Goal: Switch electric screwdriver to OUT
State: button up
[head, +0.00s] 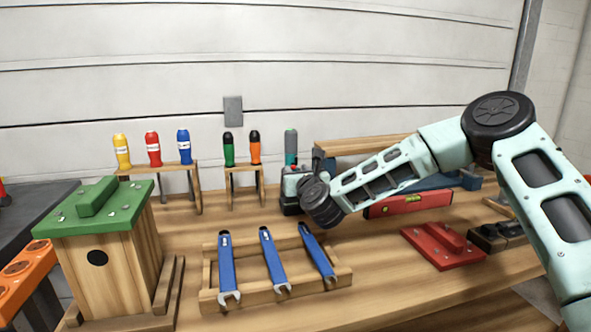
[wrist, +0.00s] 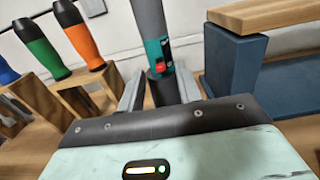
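The electric screwdriver stands upright at the back of the bench, with a grey upper body and a teal section, in the head view (head: 291,142). In the wrist view the screwdriver (wrist: 149,22) rises just beyond my gripper, with a small red switch (wrist: 158,67) on its teal part facing the camera. My gripper (wrist: 160,92) has one finger on either side of the screwdriver's dark lower part. The fingers look apart, with a thin gap at the left; contact at the right is unclear. In the head view my wrist hides part of the screwdriver's lower end.
A wooden rack with green and orange screwdrivers (head: 241,150) stands to the left. A blue vise-like block (wrist: 235,65) under a wooden board is close on the right. A wrench tray (head: 341,281) and red level (head: 408,204) lie nearer.

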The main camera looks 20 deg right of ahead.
jog(key=shift+w, duration=1.05)
grip_shut()
jog(key=shift+r, duration=1)
grip_release()
jog(key=shift+s, duration=0.1)
jog(key=s, duration=1.7)
jog(key=shift+s, duration=0.15)
